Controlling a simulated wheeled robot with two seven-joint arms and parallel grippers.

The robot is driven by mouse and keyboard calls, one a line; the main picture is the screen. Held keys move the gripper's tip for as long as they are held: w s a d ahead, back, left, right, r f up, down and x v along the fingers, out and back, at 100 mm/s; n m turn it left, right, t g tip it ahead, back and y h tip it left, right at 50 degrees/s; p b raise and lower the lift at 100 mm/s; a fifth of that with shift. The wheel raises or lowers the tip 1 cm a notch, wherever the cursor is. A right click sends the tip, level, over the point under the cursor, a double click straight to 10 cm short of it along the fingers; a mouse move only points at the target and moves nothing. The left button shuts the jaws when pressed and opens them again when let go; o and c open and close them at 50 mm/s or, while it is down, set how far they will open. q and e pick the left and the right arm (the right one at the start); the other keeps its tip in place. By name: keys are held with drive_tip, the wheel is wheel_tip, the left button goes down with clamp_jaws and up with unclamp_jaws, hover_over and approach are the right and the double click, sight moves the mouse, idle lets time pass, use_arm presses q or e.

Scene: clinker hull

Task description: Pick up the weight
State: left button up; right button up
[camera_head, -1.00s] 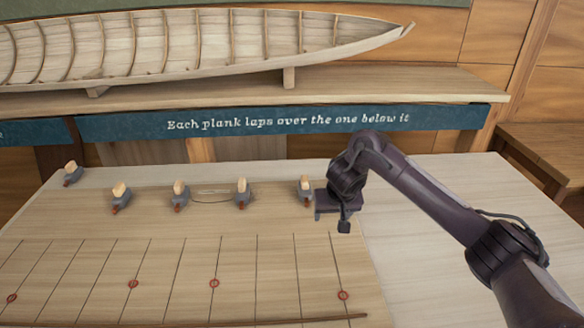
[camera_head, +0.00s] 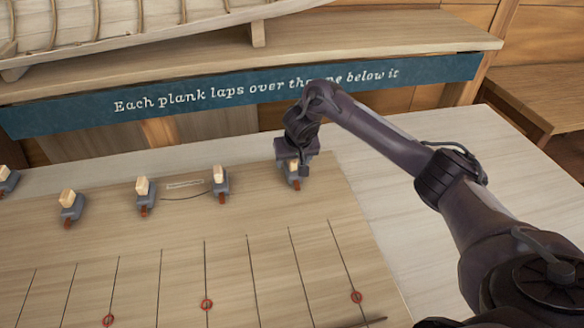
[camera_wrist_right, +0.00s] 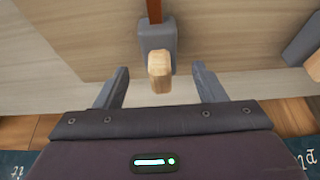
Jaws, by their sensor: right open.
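Several weights stand in a row along the far side of the wooden board; each has a grey body, a pale wooden knob and a reddish-brown tip. The rightmost weight (camera_head: 294,182) is partly hidden by my right gripper (camera_head: 298,160), which is over its far side. In the right wrist view this weight (camera_wrist_right: 157,42) lies ahead, its wooden knob between and just beyond the two open fingers of the right gripper (camera_wrist_right: 160,85). The fingers appear apart from it. My left gripper is not in view.
Another weight (camera_head: 220,182) stands to the left, and one (camera_wrist_right: 305,45) shows at the wrist view's right edge. The board (camera_head: 200,225) has ruled lines and red circles. Bare pale tabletop (camera_head: 390,210) lies to its right. A lettered blue strip (camera_head: 200,105) fronts the shelf behind.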

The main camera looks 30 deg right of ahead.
sight(292, 162)
drive_tip(key=x, duration=0.3)
drive_tip(key=shift+w+f, duration=0.15)
drive_tip(key=shift+w, duration=0.1)
drive_tip(key=shift+s, duration=0.1)
drive_tip(key=shift+c, duration=0.4)
clamp_jaws()
